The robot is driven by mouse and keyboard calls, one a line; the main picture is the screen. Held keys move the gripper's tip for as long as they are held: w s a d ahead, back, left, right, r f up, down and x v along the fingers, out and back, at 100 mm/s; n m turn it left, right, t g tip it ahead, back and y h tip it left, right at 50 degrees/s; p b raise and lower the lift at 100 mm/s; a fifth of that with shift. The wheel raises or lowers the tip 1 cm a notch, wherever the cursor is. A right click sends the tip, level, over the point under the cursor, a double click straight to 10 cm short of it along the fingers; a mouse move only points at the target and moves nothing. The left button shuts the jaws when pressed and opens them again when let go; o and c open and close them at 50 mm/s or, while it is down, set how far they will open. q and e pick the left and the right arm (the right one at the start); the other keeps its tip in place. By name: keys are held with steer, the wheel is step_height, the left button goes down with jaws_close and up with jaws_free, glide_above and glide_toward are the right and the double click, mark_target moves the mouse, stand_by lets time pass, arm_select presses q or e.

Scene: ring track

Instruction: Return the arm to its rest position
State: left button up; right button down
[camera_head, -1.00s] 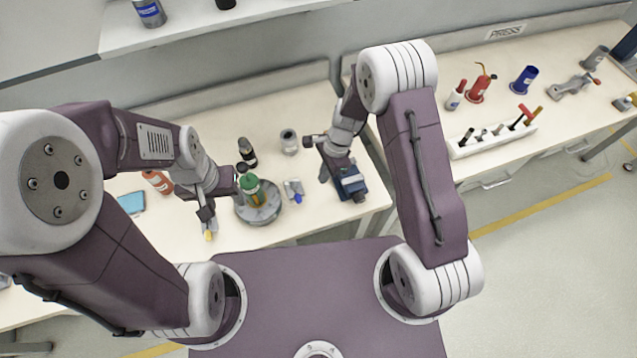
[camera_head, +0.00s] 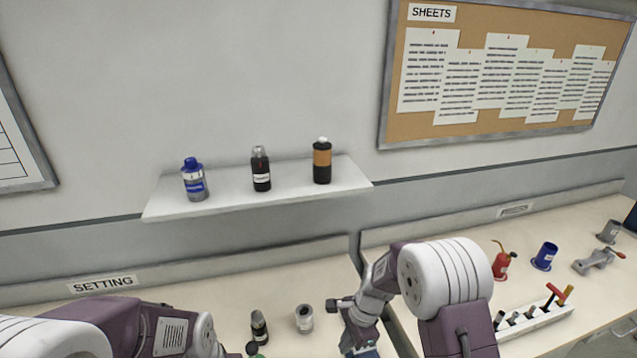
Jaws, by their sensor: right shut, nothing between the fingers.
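My right arm (camera_head: 445,280) reaches in from the bottom right, with its elbow raised and its forearm angled down to the bench. My right gripper (camera_head: 341,326) is at the bottom of the view, shut with nothing in it, over the bench just right of a grey cup (camera_head: 304,318). A blue item shows only in part at the bottom edge below it. My left arm (camera_head: 165,335) shows only in part at the bottom left. The left gripper is out of view.
A wall shelf (camera_head: 285,192) holds a blue bottle (camera_head: 194,182) and two dark bottles. A black bottle (camera_head: 259,327) stands on the bench. On the right bench (camera_head: 590,220) are a red oil can (camera_head: 501,262), a blue cup (camera_head: 545,256) and a white tool rack (camera_head: 540,318).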

steer(key=s+d+r+n+h+b, duration=0.1)
steer(key=s+d+r+n, duration=0.1)
steer(key=s+d+n, duration=0.2)
steer(key=s+d+r+n+t+h+b, duration=0.1)
steer(key=s+d+n, duration=0.4)
steer(key=s+n, duration=0.5)
steer(key=shift+d+r, duration=0.25)
steer(key=shift+r, duration=0.5)
